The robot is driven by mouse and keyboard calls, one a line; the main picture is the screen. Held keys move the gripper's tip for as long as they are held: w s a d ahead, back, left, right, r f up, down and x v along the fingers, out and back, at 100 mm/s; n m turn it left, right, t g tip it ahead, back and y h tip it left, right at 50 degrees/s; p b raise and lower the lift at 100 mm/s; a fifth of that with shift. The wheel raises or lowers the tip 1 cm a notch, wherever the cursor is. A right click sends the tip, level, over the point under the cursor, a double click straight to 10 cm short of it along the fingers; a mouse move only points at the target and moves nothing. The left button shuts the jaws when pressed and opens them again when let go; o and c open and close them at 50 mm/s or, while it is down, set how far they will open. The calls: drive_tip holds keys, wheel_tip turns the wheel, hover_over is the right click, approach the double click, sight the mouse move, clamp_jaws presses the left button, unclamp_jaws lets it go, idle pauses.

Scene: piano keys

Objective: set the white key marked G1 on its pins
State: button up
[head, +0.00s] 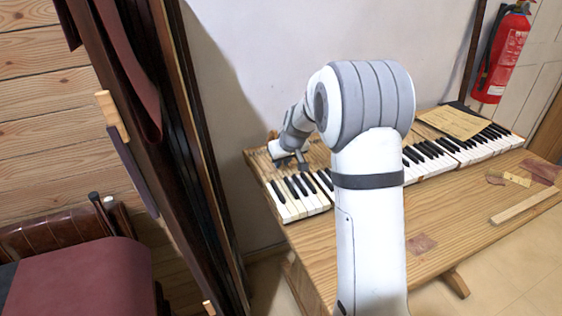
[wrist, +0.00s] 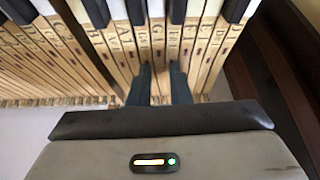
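My gripper (wrist: 161,75) points down over the wooden rear shafts of the keys at the left part of the keyboard. In the head view it shows as a small dark end (head: 299,160) beyond my arm. Its two dark fingers stand about one key's width apart, with the pale shaft of a white key (wrist: 157,60) between them. They look shut on it. This key lies in line with its neighbours, between two black keys.
Neighbouring lettered key shafts (wrist: 120,38) stand close on both sides. The keyboard lies on a wooden bench (head: 440,210), partly hidden by my arm. A paper sheet (head: 452,121) lies at the far right, a wood strip (head: 525,206) at the front right. A wall stands behind.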

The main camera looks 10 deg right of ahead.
drive_tip(key=shift+r, duration=0.1)
drive_tip(key=shift+r+p, duration=0.65)
drive_tip(key=shift+r, duration=0.4)
drive_tip(key=shift+o, duration=0.4)
drive_tip(key=o, duration=0.5)
drive_tip(key=shift+r+p, duration=1.4)
drive_tip(key=shift+r, duration=1.1)
